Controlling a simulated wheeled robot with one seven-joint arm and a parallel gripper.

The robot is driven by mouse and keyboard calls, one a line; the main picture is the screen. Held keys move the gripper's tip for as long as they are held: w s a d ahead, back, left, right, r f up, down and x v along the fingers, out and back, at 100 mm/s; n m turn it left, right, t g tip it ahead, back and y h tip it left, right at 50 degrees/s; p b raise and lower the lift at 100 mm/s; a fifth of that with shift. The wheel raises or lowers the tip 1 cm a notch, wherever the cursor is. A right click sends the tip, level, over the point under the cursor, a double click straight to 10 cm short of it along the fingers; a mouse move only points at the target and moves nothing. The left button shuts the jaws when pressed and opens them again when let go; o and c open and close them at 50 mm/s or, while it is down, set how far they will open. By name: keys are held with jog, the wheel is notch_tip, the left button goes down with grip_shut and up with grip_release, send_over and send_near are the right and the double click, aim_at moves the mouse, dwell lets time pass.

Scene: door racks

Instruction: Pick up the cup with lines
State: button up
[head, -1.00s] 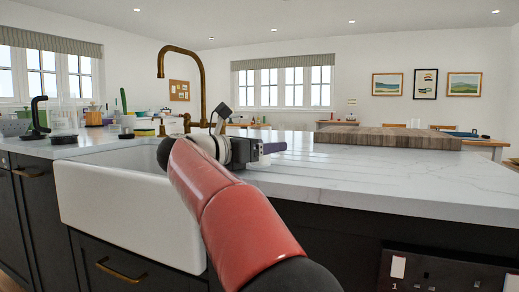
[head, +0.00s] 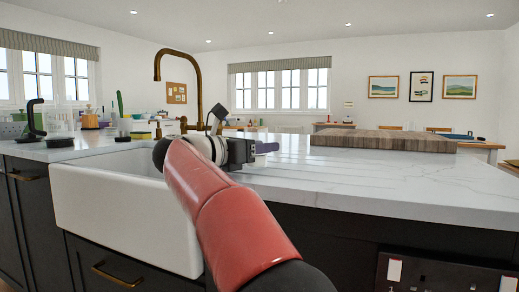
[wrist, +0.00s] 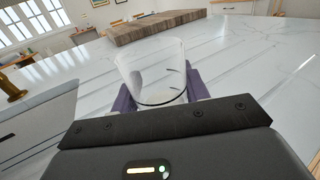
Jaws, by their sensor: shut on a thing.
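A clear see-through cup (wrist: 152,78) with a few dark curved marks on its side stands between my gripper's purple fingers (wrist: 160,96) in the wrist view. The fingers are shut on it from both sides. The cup's mouth faces up and away from the wrist, and its lower part is partly hidden by my gripper's body. In the head view my gripper (head: 264,147) is over the white marble worktop, right of the sink. I cannot make out the cup there. I cannot tell whether its base touches the worktop.
A white sink (head: 125,205) with a tall brass tap (head: 200,85) lies to the left. A thick wooden board (head: 383,141) sits behind and right. Clear containers (head: 60,125) and a dark-handled item (head: 34,118) stand at far left. The worktop's front right is bare.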

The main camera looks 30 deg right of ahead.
notch_tip(320, 180, up, 19)
jog(key=p, duration=0.9)
jog(key=shift+r, duration=0.15)
